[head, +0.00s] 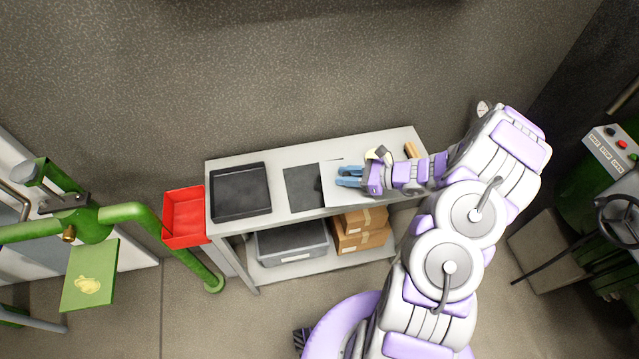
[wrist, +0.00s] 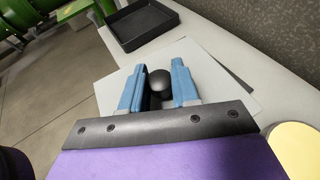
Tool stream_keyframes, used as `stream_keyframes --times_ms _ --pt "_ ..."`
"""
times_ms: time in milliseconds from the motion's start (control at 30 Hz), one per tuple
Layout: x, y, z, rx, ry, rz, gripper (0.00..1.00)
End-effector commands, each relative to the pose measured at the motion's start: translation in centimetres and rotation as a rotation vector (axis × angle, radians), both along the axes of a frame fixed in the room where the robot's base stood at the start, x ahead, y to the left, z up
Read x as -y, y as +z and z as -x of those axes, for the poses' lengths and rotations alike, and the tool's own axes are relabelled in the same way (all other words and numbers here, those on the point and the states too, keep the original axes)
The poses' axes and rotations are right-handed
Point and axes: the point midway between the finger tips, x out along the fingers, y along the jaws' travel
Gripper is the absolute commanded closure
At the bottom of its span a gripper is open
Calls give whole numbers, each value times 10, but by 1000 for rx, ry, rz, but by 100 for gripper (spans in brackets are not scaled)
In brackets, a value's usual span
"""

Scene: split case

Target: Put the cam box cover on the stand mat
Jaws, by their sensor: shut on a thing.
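The cam box cover appears to be the pale flat plate (head: 333,199) with a black knob (wrist: 160,82). My gripper (head: 349,176) is shut on the knob, with a blue finger on each side of it in the wrist view. The plate (wrist: 112,92) spreads out below and beyond the fingers. The stand mat appears to be the dark grey square (head: 301,188) on the bench top, left of the gripper. The plate overlaps the mat's right part and hides it. I cannot tell whether the plate touches the mat or hangs just above it.
A black tray (head: 240,191) stands on the bench's left end. A red bin (head: 184,216) hangs beside that end. A brown-handled item (head: 411,150) lies at the right back. A pale yellow round thing (wrist: 296,152) is close at right in the wrist view. Boxes (head: 360,229) sit on the lower shelf.

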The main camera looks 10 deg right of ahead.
Motion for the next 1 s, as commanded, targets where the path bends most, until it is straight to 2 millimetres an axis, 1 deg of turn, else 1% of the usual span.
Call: stream_keyframes --times_ms 33,100,200,300,367,467,800,900,1000 --pt "5 -14 14 -3 19 -4 100" --pt "8 -29 31 -3 52 -4 100" --pt "12 -43 49 0 83 -1 100" --pt "12 -51 57 2 103 2 100" --pt "9 -53 54 2 109 3 100" --pt "0 -56 39 3 113 3 100" --pt "-39 -65 -32 3 112 5 100" --pt "-48 -66 -50 1 110 2 100" --pt "-55 -67 -63 2 110 2 100"
